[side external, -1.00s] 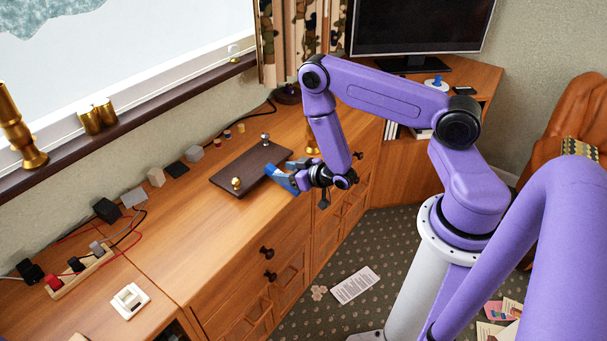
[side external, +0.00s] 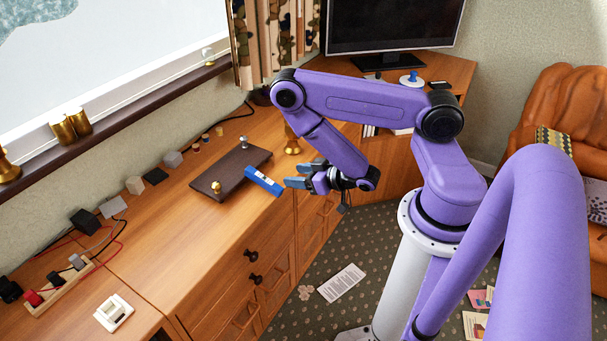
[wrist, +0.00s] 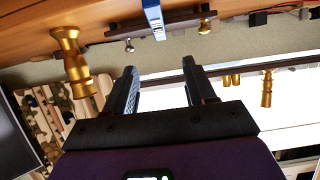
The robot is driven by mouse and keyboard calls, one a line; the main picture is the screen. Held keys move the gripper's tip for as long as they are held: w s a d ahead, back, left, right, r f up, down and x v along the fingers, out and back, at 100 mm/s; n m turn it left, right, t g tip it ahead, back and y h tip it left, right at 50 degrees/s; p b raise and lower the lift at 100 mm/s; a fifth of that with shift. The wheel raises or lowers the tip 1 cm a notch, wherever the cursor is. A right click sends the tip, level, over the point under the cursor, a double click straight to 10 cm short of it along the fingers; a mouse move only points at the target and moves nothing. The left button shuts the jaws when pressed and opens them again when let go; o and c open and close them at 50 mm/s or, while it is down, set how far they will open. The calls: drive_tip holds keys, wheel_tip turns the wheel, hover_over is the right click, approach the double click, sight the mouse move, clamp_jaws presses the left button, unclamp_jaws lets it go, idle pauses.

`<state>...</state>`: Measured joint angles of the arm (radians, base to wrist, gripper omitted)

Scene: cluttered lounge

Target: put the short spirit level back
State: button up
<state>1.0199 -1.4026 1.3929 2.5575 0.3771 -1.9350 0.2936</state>
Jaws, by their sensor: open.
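The short spirit level (side external: 263,182) is a small blue bar with a pale marking. It lies at the front edge of a dark brown board (side external: 230,171) on the wooden cabinet top, its near end sticking out past the board. It also shows at the top of the wrist view (wrist: 153,14). A brass knob (side external: 216,187) and a silver knob (side external: 244,142) stand on the board, either side of the level. My gripper (side external: 297,174) is open and empty, just right of the level and apart from it. Both fingers (wrist: 160,68) show clear in the wrist view.
A brass candlestick (side external: 291,142) stands behind my gripper, near the board's far end. Several small blocks (side external: 154,176) line the wall side. A power strip (side external: 60,287) with cables lies at the left. The cabinet top in front of the board is clear.

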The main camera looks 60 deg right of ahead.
drive_tip(key=s+a+r+n+g+y, duration=0.2)
drive_tip(key=a+r+g, duration=0.15)
drive_tip(key=a, duration=0.55)
drive_tip(key=s+a+r+n+g+y, duration=0.1)
drive_tip(key=a+r+n+g+y, duration=0.15)
drive_tip(key=a+g, duration=0.4)
drive_tip(key=s+d+r+n+g+h, duration=0.3)
drive_tip(key=s+r+n, duration=0.5)
drive_tip(key=s+r, duration=0.6)
drive_tip(key=s+h, duration=0.1)
drive_tip(key=s, duration=0.1)
drive_tip(key=shift+s+r, duration=0.3)
drive_tip(key=shift+r, duration=0.05)
idle(0.3)
